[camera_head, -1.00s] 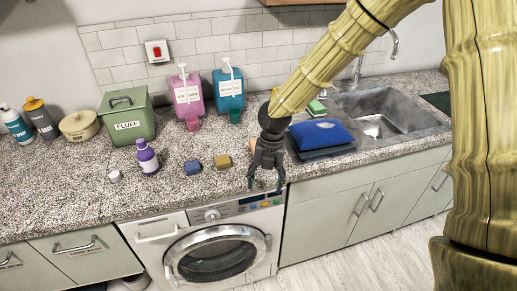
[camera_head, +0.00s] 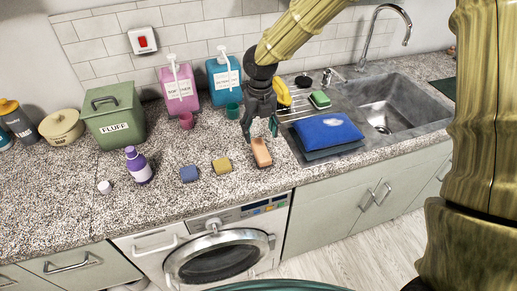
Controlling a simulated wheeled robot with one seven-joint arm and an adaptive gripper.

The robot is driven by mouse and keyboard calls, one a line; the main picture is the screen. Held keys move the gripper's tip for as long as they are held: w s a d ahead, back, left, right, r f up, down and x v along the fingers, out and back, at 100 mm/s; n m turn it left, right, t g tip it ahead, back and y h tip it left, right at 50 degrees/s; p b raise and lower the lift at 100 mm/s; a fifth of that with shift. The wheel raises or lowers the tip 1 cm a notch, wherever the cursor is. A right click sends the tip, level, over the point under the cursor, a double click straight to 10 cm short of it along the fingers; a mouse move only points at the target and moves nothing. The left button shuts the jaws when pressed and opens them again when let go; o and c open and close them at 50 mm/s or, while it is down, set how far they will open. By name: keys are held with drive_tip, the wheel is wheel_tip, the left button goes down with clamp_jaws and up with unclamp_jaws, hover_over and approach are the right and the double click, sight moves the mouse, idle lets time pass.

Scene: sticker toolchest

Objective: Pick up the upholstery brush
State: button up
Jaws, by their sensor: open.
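No object is plainly recognisable as the upholstery brush. The small blocks on the speckled counter may include it: an orange-brown one (camera_head: 261,153), a yellow-tan one (camera_head: 222,165) and a blue one (camera_head: 189,173). My gripper (camera_head: 259,134) points down with its dark fingers apart and nothing seen between them. Its tips show just above the orange-brown block, near the front of the counter. I cannot tell the exact height gap. A yellow item (camera_head: 282,93) shows partly behind the gripper, and a green block (camera_head: 320,100) lies right of it by the sink.
A blue folded cloth or pouch (camera_head: 327,131) lies right of the gripper, beside the sink (camera_head: 400,105). A purple bottle (camera_head: 138,166) and small white cap (camera_head: 104,187) stand left. Pink (camera_head: 180,90) and teal (camera_head: 225,80) dispensers stand behind. A washing machine (camera_head: 215,258) is below.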

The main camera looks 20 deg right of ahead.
sight(260, 148)
drive_tip(key=f, duration=0.3)
drive_tip(key=shift+d+f, duration=0.15)
drive_tip(key=shift+d, duration=0.15)
drive_tip(key=shift+s+a+f+p, duration=0.15)
drive_tip(key=shift+f+p, duration=0.15)
drive_tip(key=shift+p, duration=0.2)
drive_tip(key=shift+a+f+p, duration=0.15)
drive_tip(key=shift+f+p, duration=0.55)
drive_tip(key=shift+f, duration=1.55)
drive_tip(key=c, duration=1.1)
